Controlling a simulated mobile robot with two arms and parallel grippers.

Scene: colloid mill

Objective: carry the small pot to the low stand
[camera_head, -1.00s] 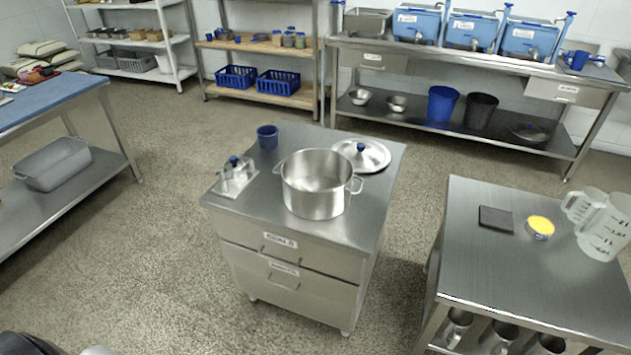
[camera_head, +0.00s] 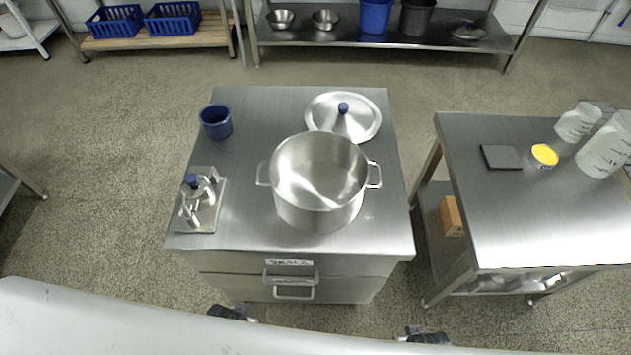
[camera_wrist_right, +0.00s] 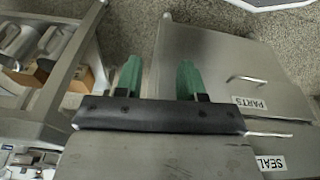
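The small pot (camera_head: 318,190) is an open steel pot with two side handles, empty inside. It stands upright on the steel drawer cabinet (camera_head: 250,228). I cannot tell which furniture is the low stand; a lower steel table (camera_head: 560,225) is at right. In the head view, dark parts at the bottom edge look like my left gripper (camera_head: 230,313) and right gripper (camera_head: 428,336), both away from the pot; the left fingers are unclear.
On the cabinet are a lid (camera_head: 343,115) behind the pot, a blue cup (camera_head: 215,121) and a small metal fixture (camera_head: 200,201). The right table holds a dark pad (camera_head: 501,157), a yellow-topped tin (camera_head: 544,155) and clear jugs (camera_head: 603,146). Floor separates cabinet and table.

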